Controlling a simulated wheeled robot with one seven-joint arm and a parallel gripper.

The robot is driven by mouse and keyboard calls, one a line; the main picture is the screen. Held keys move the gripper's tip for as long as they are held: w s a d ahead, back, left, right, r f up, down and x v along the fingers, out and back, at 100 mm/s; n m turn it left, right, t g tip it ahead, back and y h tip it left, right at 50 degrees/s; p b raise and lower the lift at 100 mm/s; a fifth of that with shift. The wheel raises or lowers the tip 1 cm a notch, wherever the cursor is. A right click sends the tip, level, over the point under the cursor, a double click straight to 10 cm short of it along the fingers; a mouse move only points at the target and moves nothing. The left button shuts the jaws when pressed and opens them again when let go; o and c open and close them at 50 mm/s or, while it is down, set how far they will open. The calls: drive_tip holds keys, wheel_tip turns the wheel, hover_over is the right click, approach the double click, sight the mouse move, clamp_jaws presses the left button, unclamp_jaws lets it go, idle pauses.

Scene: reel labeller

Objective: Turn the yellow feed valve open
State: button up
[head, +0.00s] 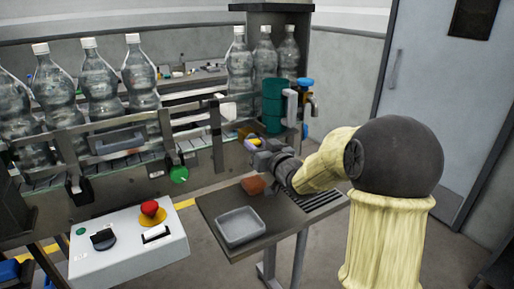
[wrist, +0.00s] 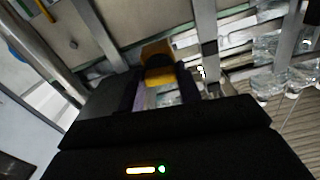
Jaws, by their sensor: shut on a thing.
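The yellow feed valve (head: 253,142) sits on the front of the bottle line, just below and left of the green cylinder. My gripper (head: 257,150) is at the valve, with its jaws shut on the yellow handle. In the wrist view, the yellow handle (wrist: 159,75) shows between the dark fingers (wrist: 160,92). The gripper hides part of the handle, and I cannot tell its exact angle.
Below my gripper, a small table (head: 222,206) holds a grey tray (head: 240,227) and an orange-brown block (head: 253,185). A control box (head: 128,250) with a red button stands at the front left. Bottles (head: 100,85) line the conveyor. A blue-topped tap (head: 305,83) is right of the green cylinder (head: 274,105).

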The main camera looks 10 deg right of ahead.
drive_tip(key=shift+f, duration=0.15)
drive_tip(key=o, duration=1)
drive_tip(key=shift+s, duration=0.15)
drive_tip(key=v, duration=1.7)
